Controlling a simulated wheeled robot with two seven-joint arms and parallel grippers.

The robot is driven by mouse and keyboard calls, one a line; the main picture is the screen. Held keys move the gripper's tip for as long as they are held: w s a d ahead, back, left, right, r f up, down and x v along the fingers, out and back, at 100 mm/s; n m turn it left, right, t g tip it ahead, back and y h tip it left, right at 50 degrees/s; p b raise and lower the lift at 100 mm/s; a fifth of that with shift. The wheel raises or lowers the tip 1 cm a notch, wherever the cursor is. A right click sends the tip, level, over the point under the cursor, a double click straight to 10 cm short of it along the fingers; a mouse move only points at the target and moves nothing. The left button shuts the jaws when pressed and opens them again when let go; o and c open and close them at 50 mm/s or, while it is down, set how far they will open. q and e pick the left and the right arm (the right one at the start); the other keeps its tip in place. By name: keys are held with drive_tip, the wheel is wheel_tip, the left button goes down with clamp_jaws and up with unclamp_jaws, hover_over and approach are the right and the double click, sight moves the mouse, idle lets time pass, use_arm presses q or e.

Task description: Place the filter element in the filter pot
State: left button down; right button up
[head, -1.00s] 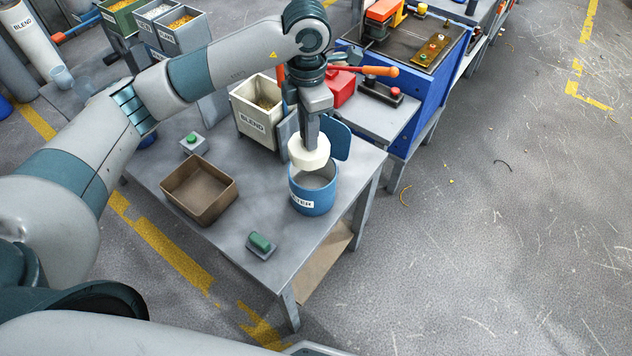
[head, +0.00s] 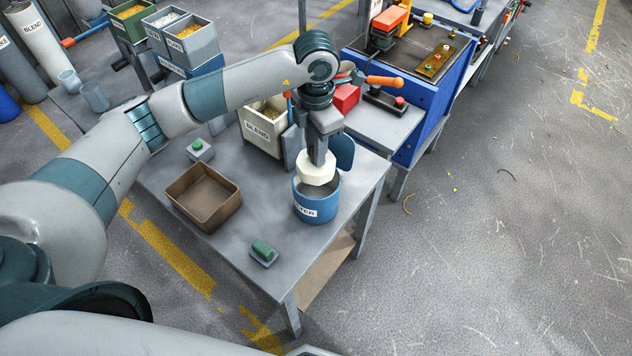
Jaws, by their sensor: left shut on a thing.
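The filter element (head: 316,170) is a cream-white, thick round piece. My left gripper (head: 318,153) is shut on it and points straight down. The filter pot (head: 317,208) is a blue, open-topped can with a white label, standing on the grey table near its right edge. The element is over the pot's mouth, at about the rim, toward its back. Whether it touches the rim, I cannot tell. My right gripper does not show.
On the table (head: 222,254) are an empty brown tray (head: 203,196), a green-button box (head: 200,150), a green block on a plate (head: 263,253) and a cream BLEND bin (head: 262,128). A blue bench (head: 425,117) adjoins at the back right.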

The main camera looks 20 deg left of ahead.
sight(316, 184)
use_arm(q)
wheel_tip(316, 184, down, 10)
drive_tip(key=p, duration=0.2)
drive_tip(key=shift+r+p, duration=0.25)
drive_tip(key=shift+p, duration=0.05)
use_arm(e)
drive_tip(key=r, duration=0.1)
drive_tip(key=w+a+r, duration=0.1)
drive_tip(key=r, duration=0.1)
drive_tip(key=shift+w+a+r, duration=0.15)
use_arm(q)
wheel_tip(316, 184, down, 4)
drive_tip(key=shift+r+p, duration=0.25)
drive_tip(key=shift+p, duration=0.4)
drive_tip(key=shift+f, duration=0.15)
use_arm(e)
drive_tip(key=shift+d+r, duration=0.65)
